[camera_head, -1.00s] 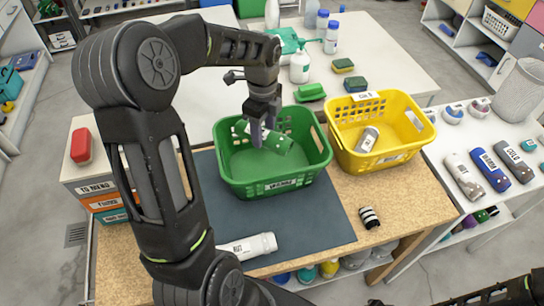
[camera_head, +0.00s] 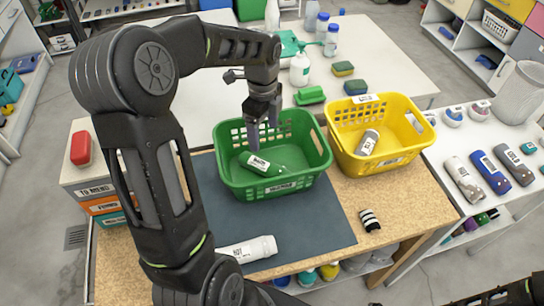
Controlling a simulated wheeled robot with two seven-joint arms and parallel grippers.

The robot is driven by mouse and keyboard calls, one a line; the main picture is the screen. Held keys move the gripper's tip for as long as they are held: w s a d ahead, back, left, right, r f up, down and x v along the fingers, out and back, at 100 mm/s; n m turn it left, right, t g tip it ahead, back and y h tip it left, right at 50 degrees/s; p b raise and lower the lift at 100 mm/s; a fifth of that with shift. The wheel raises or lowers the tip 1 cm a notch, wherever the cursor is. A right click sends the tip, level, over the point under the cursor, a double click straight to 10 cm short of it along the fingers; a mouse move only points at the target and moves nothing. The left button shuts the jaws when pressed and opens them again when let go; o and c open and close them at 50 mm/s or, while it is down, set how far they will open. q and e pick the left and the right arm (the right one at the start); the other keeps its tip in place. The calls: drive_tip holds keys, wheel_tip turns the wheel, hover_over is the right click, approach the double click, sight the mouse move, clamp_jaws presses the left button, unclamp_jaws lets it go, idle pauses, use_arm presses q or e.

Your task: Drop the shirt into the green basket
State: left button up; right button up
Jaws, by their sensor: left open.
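The shirt, a green roll with a white label (camera_head: 262,166), lies tilted inside the green basket (camera_head: 277,187), near its left side. The basket stands on the dark mat on the workbench. My left gripper (camera_head: 263,133) is open and empty, pointing down over the basket just above the shirt, with a gap between them. Part of my right arm shows at the lower right corner, but its gripper is not visible.
A yellow basket (camera_head: 384,166) holding a grey roll (camera_head: 367,142) stands close on the right. A white roll (camera_head: 249,249) lies on the dark mat (camera_head: 310,222). A striped roll (camera_head: 370,219) lies on the wooden bench. Several rolls lie on the right shelf.

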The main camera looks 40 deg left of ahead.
use_arm(q)
wheel_tip(320, 180, up, 7)
drive_tip(key=shift+b, duration=0.45)
drive_tip(key=shift+f, duration=0.15)
idle(0.5)
